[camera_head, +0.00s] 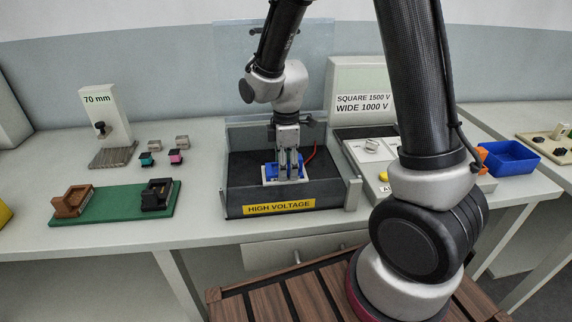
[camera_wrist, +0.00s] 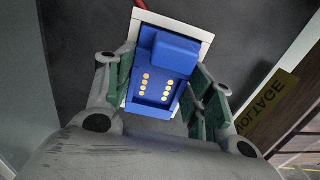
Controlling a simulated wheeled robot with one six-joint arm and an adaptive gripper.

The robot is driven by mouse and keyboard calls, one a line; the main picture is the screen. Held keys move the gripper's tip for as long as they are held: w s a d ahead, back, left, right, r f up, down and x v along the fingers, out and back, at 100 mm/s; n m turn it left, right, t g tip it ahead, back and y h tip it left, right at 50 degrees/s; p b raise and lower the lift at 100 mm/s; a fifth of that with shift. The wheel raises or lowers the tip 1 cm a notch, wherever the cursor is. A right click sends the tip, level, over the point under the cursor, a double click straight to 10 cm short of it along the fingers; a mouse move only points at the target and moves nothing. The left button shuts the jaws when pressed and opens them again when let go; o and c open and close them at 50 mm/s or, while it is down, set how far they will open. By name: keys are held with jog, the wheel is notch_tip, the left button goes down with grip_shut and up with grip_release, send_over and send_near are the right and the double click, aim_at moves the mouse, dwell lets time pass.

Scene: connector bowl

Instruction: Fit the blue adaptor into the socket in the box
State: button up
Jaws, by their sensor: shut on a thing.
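The blue adaptor (camera_wrist: 176,54) is a block with two rows of gold contacts, seen between my gripper's green-padded fingers in the wrist view. My gripper (camera_head: 284,172) points down into the open dark box (camera_head: 240,197) and is shut on the adaptor, which shows as blue around the fingertips in the head view (camera_head: 270,171). The socket has a white square frame (camera_wrist: 203,36). The adaptor is over or in this frame and roughly lined up with it. The fingers and adaptor hide the socket's opening, so I cannot tell how deep the adaptor sits.
The box has a yellow HIGH VOLTAGE label (camera_head: 279,207) and a raised clear lid (camera_head: 315,50). A red cable (camera_head: 311,153) runs beside the socket. A green board (camera_head: 115,204) and several small connectors (camera_head: 176,157) lie left. A control panel (camera_head: 372,149) and blue bin (camera_head: 511,157) stand right.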

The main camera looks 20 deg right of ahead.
jog(key=o, duration=1.2)
jog(key=shift+f, duration=0.1)
jog(key=shift+c, duration=0.2)
notch_tip(320, 180, up, 11)
jog(key=s+d+r+m+t, duration=0.2)
jog(key=s+d+r+m, duration=0.4)
jog(key=s+d+m, duration=0.1)
jog(key=s+d+r+m+t, duration=0.2)
jog(key=s+d+r+m, duration=0.3)
jog(key=s, duration=0.7)
jog(key=shift+d+r+m, duration=0.35)
jog(key=shift+d+m, duration=0.8)
jog(key=shift+m, duration=0.75)
